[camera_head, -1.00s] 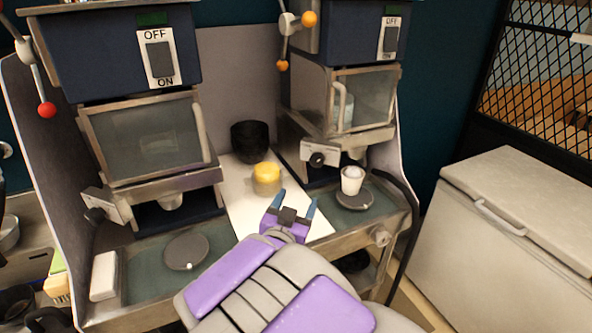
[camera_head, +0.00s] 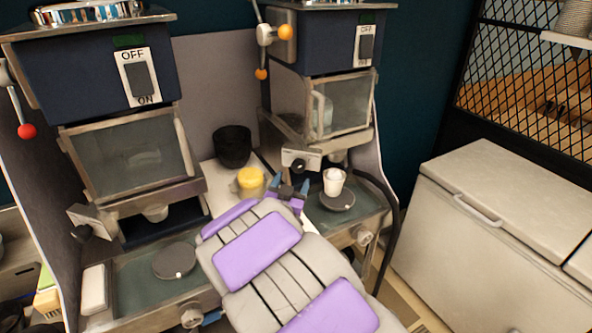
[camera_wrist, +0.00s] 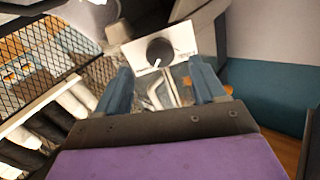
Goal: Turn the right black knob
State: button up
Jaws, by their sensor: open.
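The right black knob (camera_head: 299,165) is on a white plate at the front of the right machine (camera_head: 328,40). It also shows in the wrist view as a round black knob (camera_wrist: 160,52) with a white mark, on a white plate just beyond the fingertips. My gripper (camera_head: 289,187) is open and empty, its blue fingertips just below and left of the knob in the head view. In the wrist view the gripper (camera_wrist: 163,80) has its two blue fingers apart, with the knob between and past them. No contact with the knob shows.
A white cup (camera_head: 333,181) stands on a dark round plate (camera_head: 338,200) right of my gripper. A yellow-topped jar (camera_head: 250,179) and a black cup (camera_head: 232,146) stand left of it. The left machine (camera_head: 97,62) has another black knob (camera_head: 81,233). A white chest (camera_head: 500,215) is at right.

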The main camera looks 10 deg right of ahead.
aim_at(297, 169)
jog(key=shift+p+x, duration=0.35)
jog(key=shift+x, duration=2.85)
jog(key=shift+c, duration=0.3)
jog(key=c, duration=1)
